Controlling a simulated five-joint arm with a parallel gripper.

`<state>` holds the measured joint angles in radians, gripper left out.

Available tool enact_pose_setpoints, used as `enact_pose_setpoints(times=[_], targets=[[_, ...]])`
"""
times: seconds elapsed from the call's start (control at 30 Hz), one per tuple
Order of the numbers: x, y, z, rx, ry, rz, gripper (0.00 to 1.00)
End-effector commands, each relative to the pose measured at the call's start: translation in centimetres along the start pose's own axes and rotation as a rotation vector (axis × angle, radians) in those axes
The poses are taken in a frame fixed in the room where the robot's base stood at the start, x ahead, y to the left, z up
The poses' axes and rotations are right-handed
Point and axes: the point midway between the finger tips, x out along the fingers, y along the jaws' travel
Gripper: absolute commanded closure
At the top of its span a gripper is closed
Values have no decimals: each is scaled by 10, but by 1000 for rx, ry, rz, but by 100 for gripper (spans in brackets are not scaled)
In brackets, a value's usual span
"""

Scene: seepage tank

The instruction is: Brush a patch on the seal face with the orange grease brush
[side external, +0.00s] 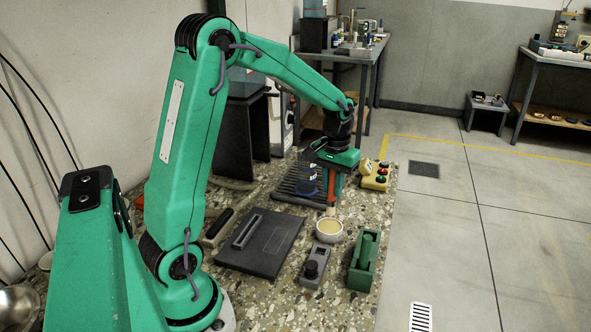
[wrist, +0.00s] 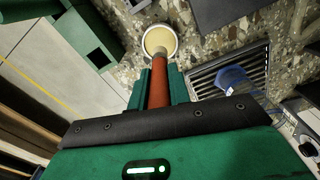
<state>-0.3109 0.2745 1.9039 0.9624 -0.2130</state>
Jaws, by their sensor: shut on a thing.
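My gripper (side external: 334,181) points down and is shut on the orange grease brush (side external: 331,196). In the wrist view the orange handle (wrist: 158,88) runs out between my green fingers (wrist: 159,92). The brush tip lines up with a white bowl (side external: 329,236) of pale yellow stuff, which also shows in the wrist view (wrist: 175,50). I cannot tell whether the tip touches the bowl's contents. A dark flat plate (side external: 285,245) with a raised slotted bar lies left of the bowl; I cannot tell whether it bears the seal face.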

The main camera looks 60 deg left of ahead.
Motion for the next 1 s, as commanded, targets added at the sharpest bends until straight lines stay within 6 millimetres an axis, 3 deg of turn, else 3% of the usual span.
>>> enact_pose_setpoints(times=[0.4, 1.0], targets=[[31, 0, 0, 0, -2, 0, 100], [36, 0, 0, 0, 0, 0, 100]])
